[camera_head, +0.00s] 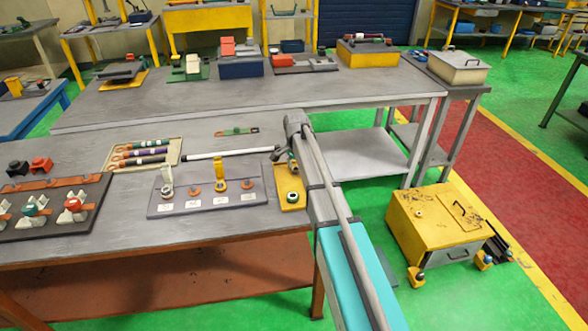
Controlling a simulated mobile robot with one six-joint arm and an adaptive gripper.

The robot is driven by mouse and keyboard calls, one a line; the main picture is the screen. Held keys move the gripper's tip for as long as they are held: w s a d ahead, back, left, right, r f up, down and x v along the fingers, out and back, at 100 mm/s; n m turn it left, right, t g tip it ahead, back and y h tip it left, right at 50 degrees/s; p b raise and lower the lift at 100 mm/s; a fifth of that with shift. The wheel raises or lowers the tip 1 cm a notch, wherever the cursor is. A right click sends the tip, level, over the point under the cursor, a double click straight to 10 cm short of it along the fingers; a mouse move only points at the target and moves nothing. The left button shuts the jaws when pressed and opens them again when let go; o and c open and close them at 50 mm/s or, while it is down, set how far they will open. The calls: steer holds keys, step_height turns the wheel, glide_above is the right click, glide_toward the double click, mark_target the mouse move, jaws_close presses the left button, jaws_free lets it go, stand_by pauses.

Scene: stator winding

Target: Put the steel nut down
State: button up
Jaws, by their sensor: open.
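My arm reaches in from the bottom right over the bench, and my gripper (284,158) hangs from its end. The gripper is small here; its jaws are open, above the back end of a small yellow plate (293,208). On that plate sits a round dark-green piece with a pale centre (292,196). I cannot tell whether it is the steel nut, and I make out no nut between the jaws. Left of it lies a grey board (180,210) with several labelled places, small orange-brown rings and two upright pieces, one white (167,181) and one yellow (220,171).
A white rod (228,153) lies behind the board, its right end close to my gripper. A tray (112,164) of coloured tubes and a dark fixture (50,208) with red and green knobs are at left. Bare bench lies in front of the board.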

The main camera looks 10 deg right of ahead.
steer(key=shift+r, duration=0.15)
step_height(320, 180, up, 12)
steer(key=p, duration=1.2)
stand_by(0.6)
steer(key=s+n, duration=1.2)
steer(key=s, duration=1.7)
steer(key=shift+s+a, duration=0.25)
steer(key=shift+a, duration=0.05)
